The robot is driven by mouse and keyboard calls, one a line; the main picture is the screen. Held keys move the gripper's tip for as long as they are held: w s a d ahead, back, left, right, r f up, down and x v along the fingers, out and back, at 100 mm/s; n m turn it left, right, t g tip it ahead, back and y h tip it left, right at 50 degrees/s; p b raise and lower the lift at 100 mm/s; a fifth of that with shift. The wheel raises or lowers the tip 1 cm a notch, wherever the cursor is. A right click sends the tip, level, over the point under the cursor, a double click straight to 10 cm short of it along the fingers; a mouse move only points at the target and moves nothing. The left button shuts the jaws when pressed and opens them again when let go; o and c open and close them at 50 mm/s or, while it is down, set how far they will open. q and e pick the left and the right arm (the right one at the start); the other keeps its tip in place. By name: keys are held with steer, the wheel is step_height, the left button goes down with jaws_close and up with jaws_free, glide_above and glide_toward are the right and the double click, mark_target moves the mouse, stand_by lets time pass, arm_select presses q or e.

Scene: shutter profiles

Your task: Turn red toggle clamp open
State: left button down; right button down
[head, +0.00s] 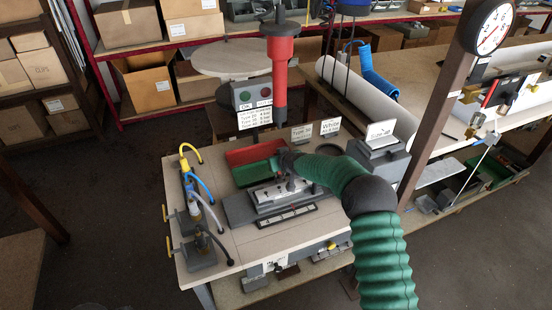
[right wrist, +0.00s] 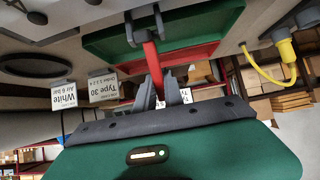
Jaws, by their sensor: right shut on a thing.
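My right arm, in a green sleeve, reaches in from the lower right of the head view. Its gripper (head: 285,163) is over the dark fixture (head: 240,209) on the workbench. In the right wrist view my right gripper (right wrist: 161,92) is shut on the red handle (right wrist: 153,66) of the toggle clamp. The handle runs from the clamp's grey metal base (right wrist: 144,24) into the fingers. In the head view the handle cannot be made out, hidden around the gripper. My left gripper is in neither view.
A red bin (head: 252,153) and a green bin (head: 243,177) sit just behind the fixture. A red and black tool (head: 280,75) hangs above. Hose fittings (head: 202,245) stand at the bench's left. Sign cards (head: 330,126) and a grey box (head: 378,160) are at the right.

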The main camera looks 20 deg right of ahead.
steer(key=shift+r, duration=0.2)
steer(key=c, duration=1.4)
jaws_free()
steer(key=shift+w+f, duration=0.1)
steer(key=shift+f, duration=0.05)
steer(key=shift+c, duration=0.2)
steer(key=v, duration=1.6)
steer(key=shift+s, duration=0.4)
